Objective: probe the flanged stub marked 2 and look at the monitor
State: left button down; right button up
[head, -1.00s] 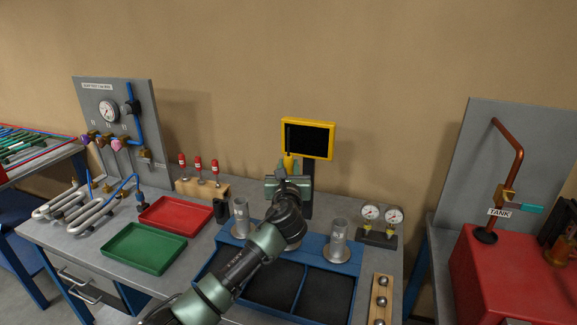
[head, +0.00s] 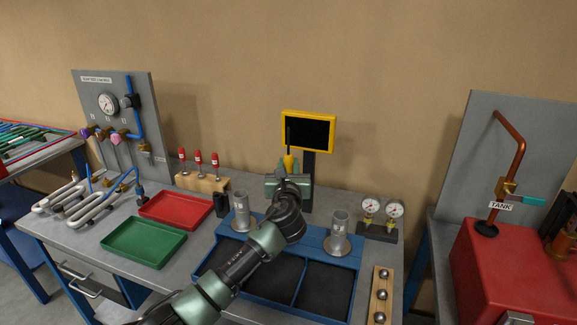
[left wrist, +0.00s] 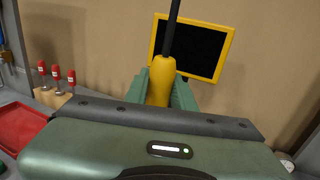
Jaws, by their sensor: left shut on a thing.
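My left gripper (head: 288,181) is shut on a probe with a yellow handle (head: 289,163) and a thin black shaft pointing up; the probe also shows in the left wrist view (left wrist: 161,82). It is held in front of the yellow-framed monitor (head: 307,131), whose screen is dark; the monitor shows in the left wrist view too (left wrist: 192,47). Two grey flanged stubs stand upright on the blue fixture: a left one (head: 241,211) and a right one (head: 339,232). I cannot read their marks. The probe is apart from both. My right gripper is not in view.
A blue fixture (head: 230,243) with dark compartments lies under my left arm. Red (head: 177,210) and green (head: 144,243) trays are at left. Red-handled tools stand in a wooden block (head: 195,184). Two gauges (head: 381,210) and a ball rack (head: 380,296) are at right.

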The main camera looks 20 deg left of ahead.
aim_at(288, 154)
pick_arm(q)
jog(key=shift+f+b, duration=0.55)
jog(key=shift+f, duration=0.45)
dwell(0.9)
jog(key=shift+r+p, duration=3.1)
jog(key=shift+p, duration=0.4)
